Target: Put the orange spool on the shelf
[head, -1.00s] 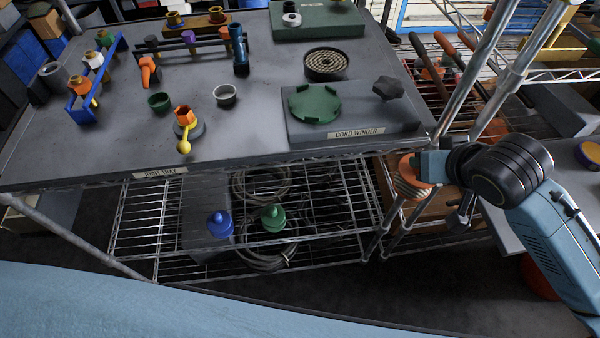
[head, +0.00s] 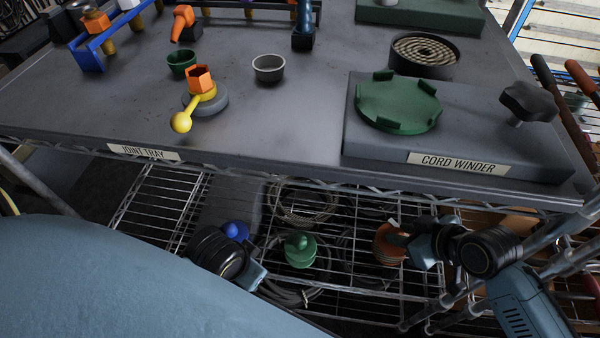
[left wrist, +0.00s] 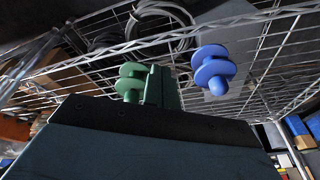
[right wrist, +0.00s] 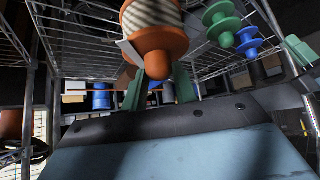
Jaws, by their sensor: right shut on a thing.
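The orange spool (head: 388,247), wound with pale cord, is at the right part of the wire shelf under the table. My right gripper (head: 407,238) is shut on it from the right. In the right wrist view the spool (right wrist: 155,42) sits upright between the green fingertips (right wrist: 158,90). I cannot tell whether it touches the shelf wires (head: 345,270). My left gripper (head: 258,275) is empty, low at the shelf's front, left of the green spool. Its fingertips (left wrist: 163,87) appear together in the left wrist view.
A green spool (head: 300,252) and a blue spool (head: 235,231) stand on the shelf to the left. Coiled cables (head: 303,202) lie behind. The table edge (head: 270,172) overhangs above, with the cord winder (head: 455,130) on top. A metal post stands right of the shelf.

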